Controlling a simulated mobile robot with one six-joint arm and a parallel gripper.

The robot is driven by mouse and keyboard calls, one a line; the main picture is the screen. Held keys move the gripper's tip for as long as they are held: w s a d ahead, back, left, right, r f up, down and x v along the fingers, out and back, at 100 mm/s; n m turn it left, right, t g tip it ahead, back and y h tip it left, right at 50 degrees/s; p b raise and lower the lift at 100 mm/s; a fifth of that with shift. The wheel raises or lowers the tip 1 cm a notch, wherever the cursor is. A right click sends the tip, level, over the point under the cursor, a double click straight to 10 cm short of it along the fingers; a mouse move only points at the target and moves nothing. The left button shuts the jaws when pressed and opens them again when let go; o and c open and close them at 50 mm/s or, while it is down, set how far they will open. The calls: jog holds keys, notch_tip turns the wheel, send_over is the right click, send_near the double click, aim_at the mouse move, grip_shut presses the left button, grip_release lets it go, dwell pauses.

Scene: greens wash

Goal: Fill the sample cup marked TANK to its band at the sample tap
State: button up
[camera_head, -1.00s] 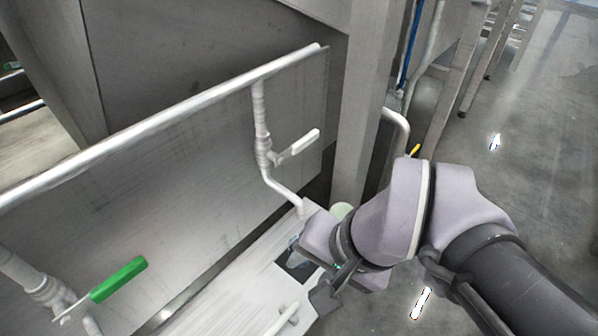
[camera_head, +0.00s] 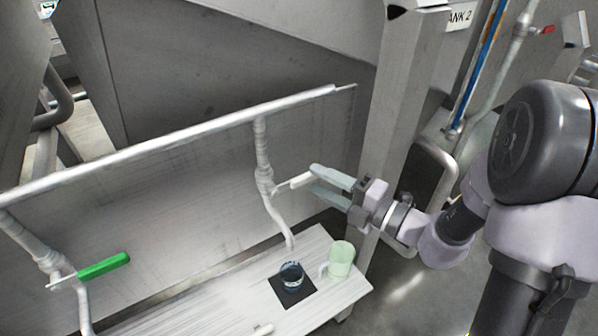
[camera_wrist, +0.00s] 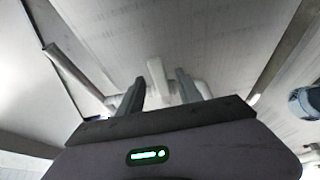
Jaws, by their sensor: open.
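The sample tap (camera_head: 262,160) is a white pipe with a white lever (camera_head: 297,182) pointing right and a spout bending down. A dark blue, see-through cup (camera_head: 291,272) stands upright on a black square pad under the spout. I cannot read its marking or make out its band or level. My gripper (camera_head: 314,180) is open at the lever's free end, one finger above and one below it in the head view. In the wrist view the lever (camera_wrist: 157,78) shows between the two fingers (camera_wrist: 160,92); contact cannot be told. A bluish cup (camera_wrist: 306,101) shows at the right edge.
A pale green mug (camera_head: 341,259) stands right of the cup on the light bench (camera_head: 222,310). A second tap with a green lever (camera_head: 104,266) is at the left. A metal post (camera_head: 392,110) rises close behind my gripper.

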jog(key=x, duration=0.6)
jog(key=shift+b, duration=0.3)
jog(key=shift+a, duration=0.1)
jog(key=shift+c, duration=0.2)
grip_shut()
dwell(0.6)
